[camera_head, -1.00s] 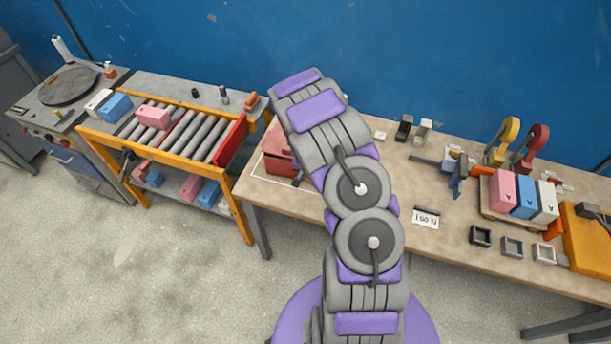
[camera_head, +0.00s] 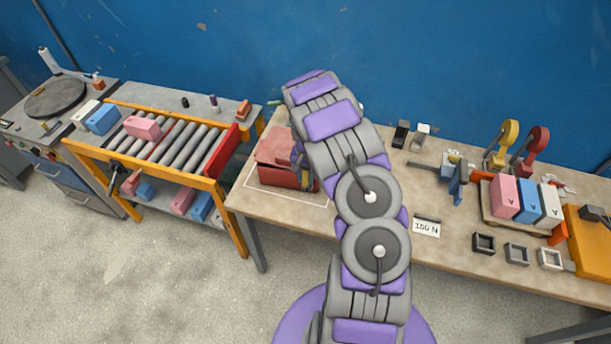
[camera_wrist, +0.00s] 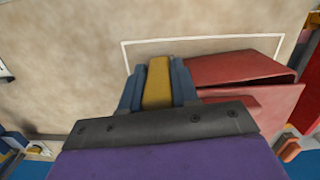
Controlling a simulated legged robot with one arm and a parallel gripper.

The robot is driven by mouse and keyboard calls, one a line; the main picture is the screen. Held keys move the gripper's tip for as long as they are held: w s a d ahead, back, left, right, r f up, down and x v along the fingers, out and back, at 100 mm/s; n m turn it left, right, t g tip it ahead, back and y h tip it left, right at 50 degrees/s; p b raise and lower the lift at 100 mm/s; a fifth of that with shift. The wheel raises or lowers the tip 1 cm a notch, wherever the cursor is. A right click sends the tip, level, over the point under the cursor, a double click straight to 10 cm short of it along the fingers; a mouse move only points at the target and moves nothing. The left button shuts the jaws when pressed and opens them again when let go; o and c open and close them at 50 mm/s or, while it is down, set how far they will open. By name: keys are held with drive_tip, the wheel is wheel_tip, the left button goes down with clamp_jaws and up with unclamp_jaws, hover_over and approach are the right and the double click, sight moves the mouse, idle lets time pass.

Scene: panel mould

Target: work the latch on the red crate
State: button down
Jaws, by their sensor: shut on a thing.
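The red crate (camera_head: 274,162) sits at the left end of the wooden table, partly behind my arm. In the wrist view the crate (camera_wrist: 240,68) is on the right, with a dark gap along the edge between its top and its side. My gripper (camera_wrist: 157,84) is beside the crate, its blue fingers shut on a yellow latch piece (camera_wrist: 158,76) standing between them. In the head view my gripper (camera_head: 304,178) is small at the crate's right side. The latch's mount on the crate is hidden.
A white outline (camera_head: 285,195) on the table surrounds the crate. A roller stand (camera_head: 175,143) with a red end plate is to the left. A "150 N" card (camera_head: 427,227), clamps, and pink, blue and white blocks (camera_head: 525,195) are to the right. The table front between is clear.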

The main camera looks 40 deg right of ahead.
drive_tip(key=c, duration=0.9)
unclamp_jaws()
drive_tip(key=r, duration=0.5)
drive_tip(key=w+d+r, duration=0.1)
drive_tip(key=r, duration=1.1)
drive_tip(key=shift+w+d, duration=0.2)
